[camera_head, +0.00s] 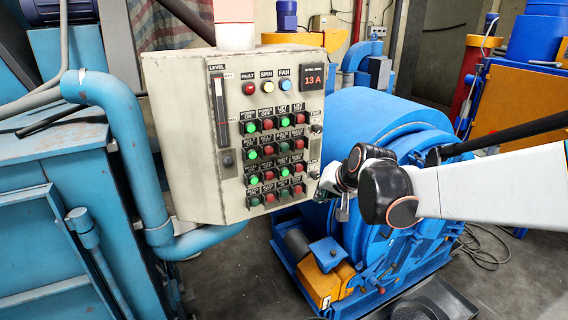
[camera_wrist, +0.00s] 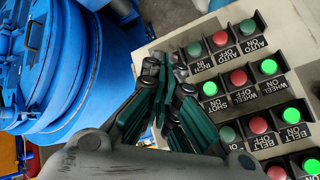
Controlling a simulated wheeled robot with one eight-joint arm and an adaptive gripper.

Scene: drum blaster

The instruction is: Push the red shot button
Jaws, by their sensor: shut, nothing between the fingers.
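The control panel (camera_head: 243,210) carries rows of green and red buttons. The wrist view shows it upside down, with a "SHOT ON" label (camera_wrist: 216,105) beside a button (camera_wrist: 210,88). In the head view the red button at the right end of the third row (camera_head: 299,168) matches the shot pair, but its label is too small to read. In the wrist view my fingers hide that spot. My gripper (camera_wrist: 165,62) is shut and empty, its tips by the panel's edge. In the head view my gripper (camera_head: 327,186) is just right of the panel's lower buttons. I cannot tell whether it touches.
Other buttons sit close by, such as the red "WHEEL OFF" button (camera_wrist: 238,77) and the lit green "WHEEL ON" button (camera_wrist: 268,67). A blue drum machine (camera_head: 375,115) stands behind and right of the panel. A blue pipe (camera_head: 140,150) runs along its left side.

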